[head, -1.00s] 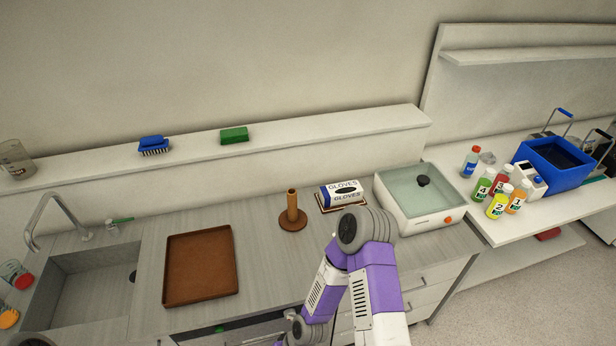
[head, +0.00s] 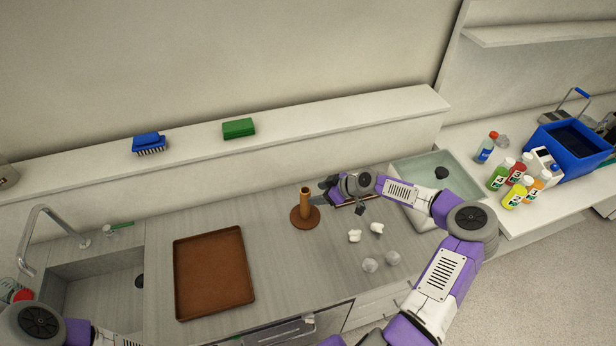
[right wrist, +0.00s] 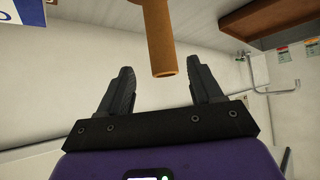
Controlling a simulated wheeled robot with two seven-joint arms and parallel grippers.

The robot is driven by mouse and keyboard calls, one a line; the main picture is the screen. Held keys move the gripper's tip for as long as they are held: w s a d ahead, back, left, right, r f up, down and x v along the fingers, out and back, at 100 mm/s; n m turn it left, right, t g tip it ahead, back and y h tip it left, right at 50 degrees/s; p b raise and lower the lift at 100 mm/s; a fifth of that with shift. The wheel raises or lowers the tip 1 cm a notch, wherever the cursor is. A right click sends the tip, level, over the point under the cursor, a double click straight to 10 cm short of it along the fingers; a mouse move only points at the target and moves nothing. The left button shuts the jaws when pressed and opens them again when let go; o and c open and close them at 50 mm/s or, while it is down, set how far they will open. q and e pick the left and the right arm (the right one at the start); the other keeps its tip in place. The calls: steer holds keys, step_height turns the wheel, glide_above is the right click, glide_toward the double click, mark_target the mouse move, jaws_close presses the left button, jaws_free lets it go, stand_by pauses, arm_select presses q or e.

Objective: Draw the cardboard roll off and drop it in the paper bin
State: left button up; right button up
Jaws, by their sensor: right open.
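The brown cardboard roll (head: 305,202) stands upright on a round brown base (head: 304,221) on the counter. My right gripper (head: 321,193) is just right of the roll, pointing at it. In the right wrist view the right gripper (right wrist: 161,76) is open and empty, and the roll (right wrist: 160,38) shows between and beyond its fingertips, with a gap on each side. My left arm shows at the lower left of the head view, but its gripper does not. I cannot make out a paper bin.
A brown tray (head: 213,272) lies left of the roll, beside the sink (head: 95,285). Two white crumpled pieces (head: 355,236) and two greyish round pieces (head: 370,265) lie in front of my right arm.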

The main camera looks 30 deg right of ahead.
mark_target(310, 196)
steer(key=b+x, duration=0.5)
steer(key=x, duration=0.1)
steer(key=shift+s+a+f+b, duration=0.1)
steer(key=shift+a+f+b, duration=0.15)
steer(key=shift+f+b, duration=0.1)
steer(key=shift+w+a+f+b, duration=0.2)
steer(key=shift+w+b, duration=0.1)
steer(key=shift+w, duration=0.15)
arm_select(q)
steer(key=f, duration=0.3)
steer(key=s+f, duration=0.1)
steer(key=f, duration=0.1)
steer(key=shift+f, duration=0.4)
steer(key=shift+s, duration=0.1)
arm_select(e)
steer(key=shift+s+r, duration=0.1)
steer(key=shift+c, duration=0.3)
steer(key=c, duration=1)
steer(key=shift+c, duration=0.2)
